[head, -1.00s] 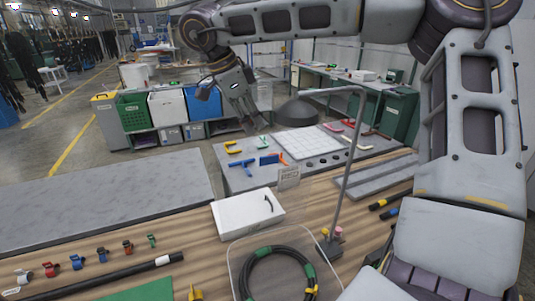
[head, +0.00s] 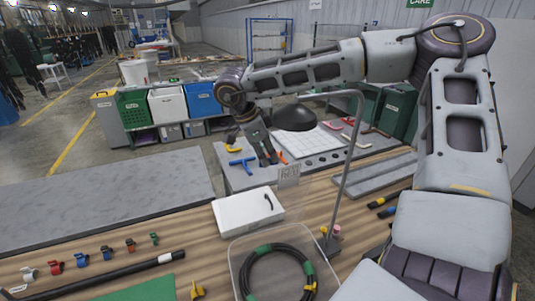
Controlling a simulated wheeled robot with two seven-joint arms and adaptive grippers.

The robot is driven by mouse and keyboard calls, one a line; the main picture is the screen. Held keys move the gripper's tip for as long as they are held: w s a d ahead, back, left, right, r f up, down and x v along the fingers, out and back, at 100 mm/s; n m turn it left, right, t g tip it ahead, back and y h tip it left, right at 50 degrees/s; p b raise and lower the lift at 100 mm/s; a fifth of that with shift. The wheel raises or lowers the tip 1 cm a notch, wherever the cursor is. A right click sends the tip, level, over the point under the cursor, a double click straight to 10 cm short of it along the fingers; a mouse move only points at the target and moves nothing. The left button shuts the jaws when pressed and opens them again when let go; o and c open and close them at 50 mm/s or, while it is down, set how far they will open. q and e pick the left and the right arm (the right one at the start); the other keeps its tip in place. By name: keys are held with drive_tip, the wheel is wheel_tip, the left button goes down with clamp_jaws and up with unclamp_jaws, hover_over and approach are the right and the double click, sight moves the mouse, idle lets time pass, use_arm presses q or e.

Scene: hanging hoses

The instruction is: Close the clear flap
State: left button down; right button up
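The clear flap (head: 290,193) looks like a see-through panel standing raised behind a clear bin (head: 232,265), with a small printed label (head: 289,174) near its top. Its edges are faint, so its exact tilt is hard to tell. The bin holds a coiled black hose (head: 246,275) with green and yellow bands. My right gripper (head: 268,162) points down beyond the flap and slightly left of the label in the picture. Its fingers look apart, with nothing between them. It appears clear of the flap. My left gripper is out of view.
A white box (head: 240,214) sits left of the flap. A grey bent-pole lamp (head: 345,170) rises just right of the bin. Coloured clamps (head: 78,262) and a black hose (head: 120,273) lie at left. The grey worktop (head: 100,195) is bare.

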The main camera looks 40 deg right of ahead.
drive_tip(key=shift+d+f, duration=0.2)
drive_tip(key=shift+f, duration=0.3)
clamp_jaws()
